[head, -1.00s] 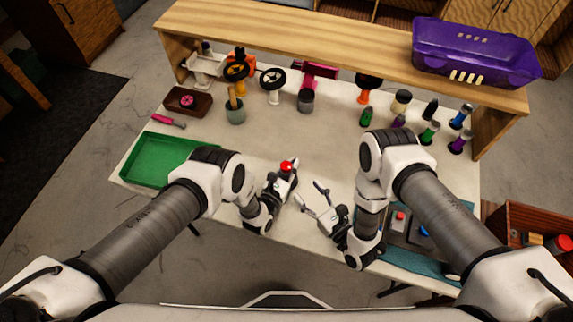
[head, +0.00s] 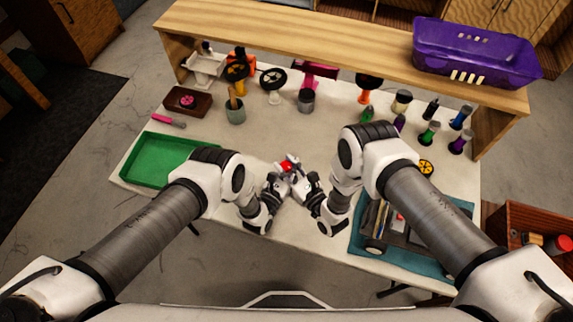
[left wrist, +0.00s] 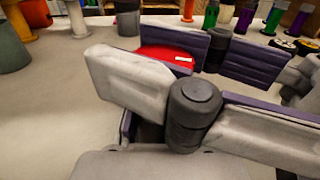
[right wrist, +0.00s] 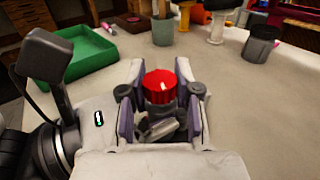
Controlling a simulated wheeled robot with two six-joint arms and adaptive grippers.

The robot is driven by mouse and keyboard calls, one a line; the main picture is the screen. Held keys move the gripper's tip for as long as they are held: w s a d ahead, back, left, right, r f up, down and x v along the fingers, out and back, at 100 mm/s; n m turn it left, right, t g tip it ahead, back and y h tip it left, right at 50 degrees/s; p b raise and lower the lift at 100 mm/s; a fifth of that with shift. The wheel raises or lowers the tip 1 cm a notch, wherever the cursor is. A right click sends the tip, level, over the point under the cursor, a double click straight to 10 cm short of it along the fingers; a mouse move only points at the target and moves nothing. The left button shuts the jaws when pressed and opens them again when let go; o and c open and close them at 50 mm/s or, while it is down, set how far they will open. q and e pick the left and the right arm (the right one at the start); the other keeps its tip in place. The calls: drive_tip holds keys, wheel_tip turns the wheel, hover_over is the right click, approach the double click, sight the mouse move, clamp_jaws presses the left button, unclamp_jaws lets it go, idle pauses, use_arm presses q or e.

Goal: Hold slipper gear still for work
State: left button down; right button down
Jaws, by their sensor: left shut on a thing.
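A dark part with a round red top (head: 286,166), which I take to be the slipper gear, sits above the front middle of the table. My left gripper (head: 281,181) is shut on it, though the grip itself is largely hidden. My right gripper (head: 299,181) is right beside it from the other side. In the right wrist view the red top (right wrist: 159,84) stands between the right fingers (right wrist: 160,100), which are apart, with small gaps at its sides. In the left wrist view the red top (left wrist: 160,56) is partly covered by finger pads.
A green tray (head: 128,172) lies at the left. A teal mat (head: 360,240) with a car chassis (head: 400,228) is under my right arm. A purple basket (head: 475,55) sits on the shelf. The table centre is clear.

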sight(289, 170)
drive_tip(key=shift+m+t+h, duration=0.7)
drive_tip(key=shift+m+h, duration=0.2)
drive_tip(key=shift+h, duration=0.3)
drive_tip(key=c, duration=0.8)
unclamp_jaws()
drive_tip(key=shift+s, duration=0.1)
drive_tip(key=v, duration=0.7)
drive_tip(key=shift+s+d, duration=0.1)
drive_tip(key=shift+d, duration=0.05)
